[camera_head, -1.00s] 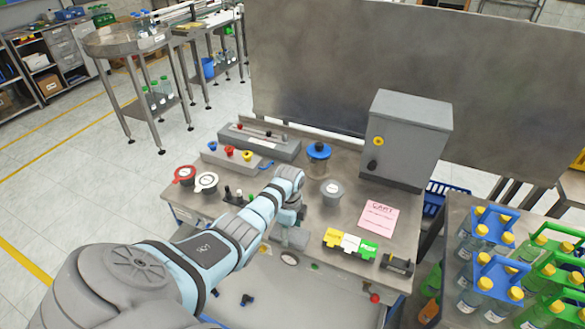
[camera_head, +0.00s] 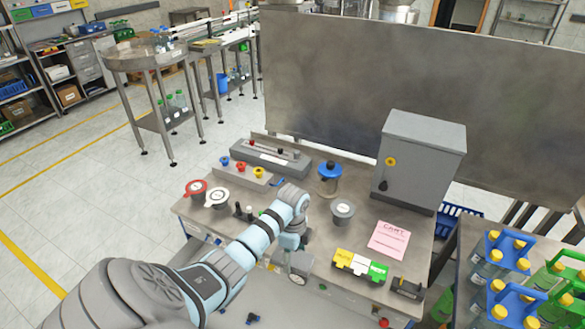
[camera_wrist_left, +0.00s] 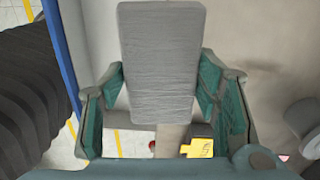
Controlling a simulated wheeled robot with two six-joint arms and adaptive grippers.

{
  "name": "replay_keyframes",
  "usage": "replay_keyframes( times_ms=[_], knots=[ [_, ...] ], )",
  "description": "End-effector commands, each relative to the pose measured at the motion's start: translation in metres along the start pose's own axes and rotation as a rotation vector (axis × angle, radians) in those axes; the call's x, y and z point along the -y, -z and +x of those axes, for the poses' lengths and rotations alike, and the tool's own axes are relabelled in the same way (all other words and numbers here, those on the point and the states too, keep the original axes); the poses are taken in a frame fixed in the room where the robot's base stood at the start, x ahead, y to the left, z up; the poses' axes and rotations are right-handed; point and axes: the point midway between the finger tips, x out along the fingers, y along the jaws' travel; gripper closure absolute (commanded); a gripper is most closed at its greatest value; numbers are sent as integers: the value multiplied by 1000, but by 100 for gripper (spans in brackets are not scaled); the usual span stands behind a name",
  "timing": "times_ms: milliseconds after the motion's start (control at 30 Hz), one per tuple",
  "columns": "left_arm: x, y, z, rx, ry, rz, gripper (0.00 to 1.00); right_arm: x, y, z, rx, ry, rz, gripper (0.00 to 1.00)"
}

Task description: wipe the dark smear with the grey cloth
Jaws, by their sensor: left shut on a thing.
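My left gripper (camera_head: 292,262) is low at the near edge of the steel bench, and it also shows in the left wrist view (camera_wrist_left: 162,85). Its two green-padded fingers are shut on the grey cloth (camera_wrist_left: 161,50), which looks like a flat, ribbed grey pad with rounded corners. In the head view the cloth is hard to tell from the grey gripper. I cannot make out the dark smear in either view; my arm covers part of the bench front. My right gripper is not in view.
The bench (camera_head: 330,255) holds a grey canister (camera_head: 343,211), a blue-lidded jar (camera_head: 329,178), a pink note (camera_head: 389,240), yellow, white and green blocks (camera_head: 360,266) and a grey cabinet (camera_head: 419,163). Red and white lidded pots (camera_head: 217,198) stand at left. Bottle carriers (camera_head: 500,262) are at right.

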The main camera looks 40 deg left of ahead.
Motion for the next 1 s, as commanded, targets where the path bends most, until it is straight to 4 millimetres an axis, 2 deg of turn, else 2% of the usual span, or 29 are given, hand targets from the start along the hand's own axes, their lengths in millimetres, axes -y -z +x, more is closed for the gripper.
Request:
replay_keyframes(
  times_ms=[100, 200, 533, 800, 1000],
  knots=[
    [1, 0, -18, 1, 5, 0, 66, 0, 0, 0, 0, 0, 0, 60],
    [1, 0, -28, 0, 4, 1, 66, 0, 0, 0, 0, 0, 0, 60],
    [1, 0, -32, 0, 4, 0, 66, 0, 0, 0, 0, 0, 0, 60],
    [1, 0, -58, 0, 5, 0, 66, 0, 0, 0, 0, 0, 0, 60],
    [1, 0, -60, 0, 4, 0, 66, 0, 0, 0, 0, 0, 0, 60]
  ],
)
